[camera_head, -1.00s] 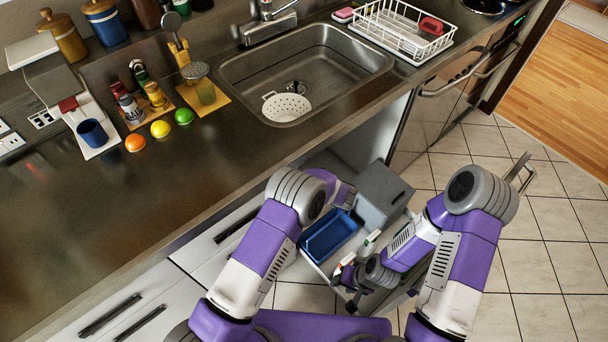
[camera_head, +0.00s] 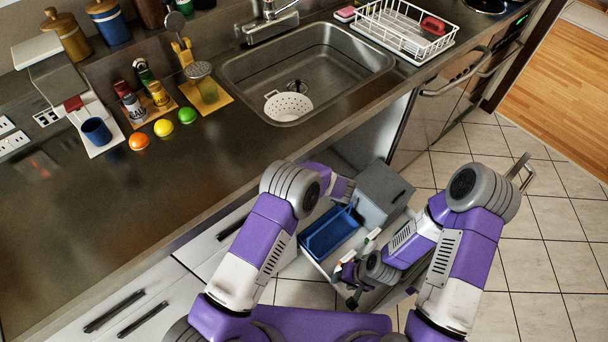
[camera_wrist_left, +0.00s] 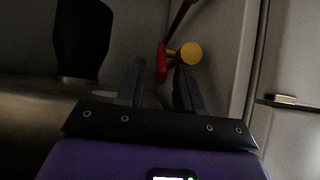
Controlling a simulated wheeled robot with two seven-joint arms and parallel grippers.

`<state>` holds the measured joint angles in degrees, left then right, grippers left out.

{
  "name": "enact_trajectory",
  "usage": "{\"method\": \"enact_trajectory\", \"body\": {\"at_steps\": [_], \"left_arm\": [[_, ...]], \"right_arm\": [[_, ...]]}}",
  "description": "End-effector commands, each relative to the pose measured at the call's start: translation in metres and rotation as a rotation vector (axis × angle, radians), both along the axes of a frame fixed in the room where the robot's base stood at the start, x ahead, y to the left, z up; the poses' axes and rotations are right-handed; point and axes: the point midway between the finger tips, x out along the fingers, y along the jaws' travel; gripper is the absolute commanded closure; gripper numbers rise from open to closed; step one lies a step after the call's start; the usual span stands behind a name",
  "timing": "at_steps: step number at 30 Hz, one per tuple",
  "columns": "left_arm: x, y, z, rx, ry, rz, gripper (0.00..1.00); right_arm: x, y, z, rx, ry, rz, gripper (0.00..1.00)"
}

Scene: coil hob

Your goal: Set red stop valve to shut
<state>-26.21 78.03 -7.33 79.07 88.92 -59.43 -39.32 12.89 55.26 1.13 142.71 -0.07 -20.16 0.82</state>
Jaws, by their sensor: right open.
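The red stop valve (camera_wrist_left: 162,62) shows in the left wrist view inside a dim cabinet, with a red lever. A round yellow part (camera_wrist_left: 191,53) sits beside it on the right. My left gripper (camera_wrist_left: 160,75) is open, its two dark fingers apart, with the valve ahead of the gap between the fingertips. I cannot tell whether a finger touches it. In the head view the left arm reaches under the counter and its gripper is hidden. My right gripper (camera_head: 352,284) is open, low in front of the pulled-out drawer.
The pulled-out drawer holds a blue bin (camera_head: 328,232) and a grey box (camera_head: 383,194), close to both arms. The counter (camera_head: 120,215) overhangs the left arm, with the sink (camera_head: 310,70) above. A dark shape (camera_wrist_left: 82,40) hangs left in the cabinet. Tiled floor is free at right.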

Motion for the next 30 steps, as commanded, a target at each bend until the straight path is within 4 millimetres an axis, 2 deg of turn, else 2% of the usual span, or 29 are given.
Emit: {"method": "enact_trajectory", "body": {"at_steps": [6, 18, 30], "left_arm": [[-0.004, -0.005, 0.006, 0.000, -0.002, 0.000, 0.64], [-0.039, -0.040, 0.042, 0.000, 0.000, -0.001, 0.64], [-0.044, -0.043, 0.044, 0.001, -0.001, 0.000, 0.64]], "right_arm": [[0.000, 0.000, 0.003, 0.000, 0.000, 0.000, 0.54], [0.000, 0.000, 0.019, 0.000, 0.000, 0.000, 0.54], [0.000, 0.000, 0.020, 0.000, 0.000, 0.000, 0.54]]}}
